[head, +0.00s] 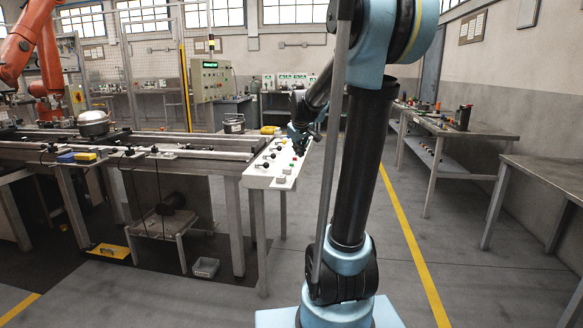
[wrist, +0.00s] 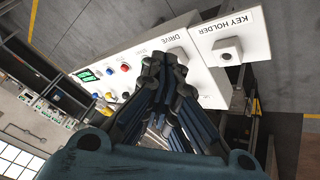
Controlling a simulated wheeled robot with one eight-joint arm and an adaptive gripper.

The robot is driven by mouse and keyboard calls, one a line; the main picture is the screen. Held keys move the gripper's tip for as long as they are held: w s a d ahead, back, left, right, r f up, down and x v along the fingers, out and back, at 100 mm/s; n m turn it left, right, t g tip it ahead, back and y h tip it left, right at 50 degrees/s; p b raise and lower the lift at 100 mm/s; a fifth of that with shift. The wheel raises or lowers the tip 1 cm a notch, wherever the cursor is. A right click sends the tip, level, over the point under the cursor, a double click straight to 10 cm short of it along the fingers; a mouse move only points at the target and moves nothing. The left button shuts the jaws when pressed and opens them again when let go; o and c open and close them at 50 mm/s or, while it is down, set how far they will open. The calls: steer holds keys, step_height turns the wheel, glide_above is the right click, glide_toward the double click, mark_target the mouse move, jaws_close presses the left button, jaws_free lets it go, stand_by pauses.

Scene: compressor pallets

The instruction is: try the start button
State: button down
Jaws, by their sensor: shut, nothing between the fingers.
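A white sloped control panel (head: 270,182) stands at the right end of the long work table. It carries black levers, small coloured buttons and a grey box. I can read DRIVE and KEY HOLDER; a smaller label is too small to read surely, so I cannot tell which button is start. My gripper (wrist: 164,62) is shut and empty over the panel, hiding part of it. My gripper (head: 299,146) is small and dark in the head view.
The long table (head: 150,158) with rails, a metal pot (head: 93,122) and an orange robot arm (head: 30,45) is at left. Work benches (head: 450,140) stand at right. The grey floor between, with a yellow line (head: 405,235), is clear.

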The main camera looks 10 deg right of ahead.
steer(key=w+a+r+n+t, duration=0.1)
steer(key=w+n+t, duration=0.1)
steer(key=w, duration=1.6)
steer(key=shift+a, duration=0.15)
steer(key=shift+f, duration=0.1)
steer(key=shift+f, duration=4.25)
steer(key=shift+f, duration=0.85)
steer(key=shift+r, duration=0.95)
steer(key=shift+r, duration=2.5)
